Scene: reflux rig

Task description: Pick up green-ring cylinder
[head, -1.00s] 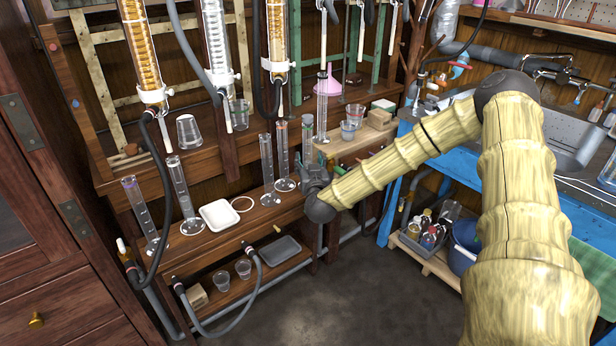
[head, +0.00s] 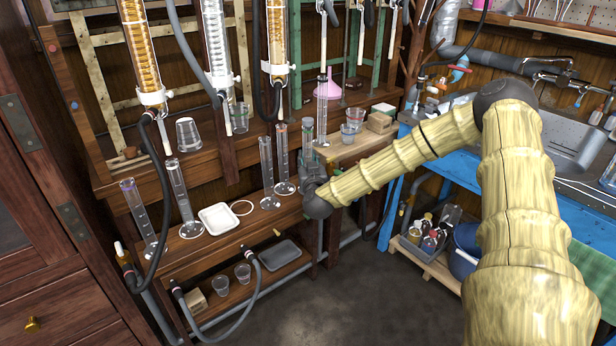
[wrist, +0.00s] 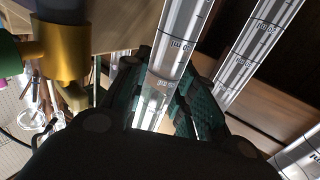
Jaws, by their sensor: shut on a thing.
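My gripper (head: 310,168) is shut on a clear graduated cylinder (head: 307,132) at the right end of the wooden bench. The cylinder's upper part stands above the fingers and looks upright; its base is hidden behind my gripper and arm, so I cannot tell if it touches the bench. In the wrist view, the dark green finger pads (wrist: 172,108) lie on both sides of the marked glass tube (wrist: 180,45).
Close left are two similar cylinders (head: 284,160) (head: 267,170); two more stand farther left (head: 180,195) (head: 145,215). A white tray (head: 219,219) lies between the pairs. A pink funnel (head: 327,88) and beakers (head: 348,133) are behind. Condensers with hoses hang above the back shelf.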

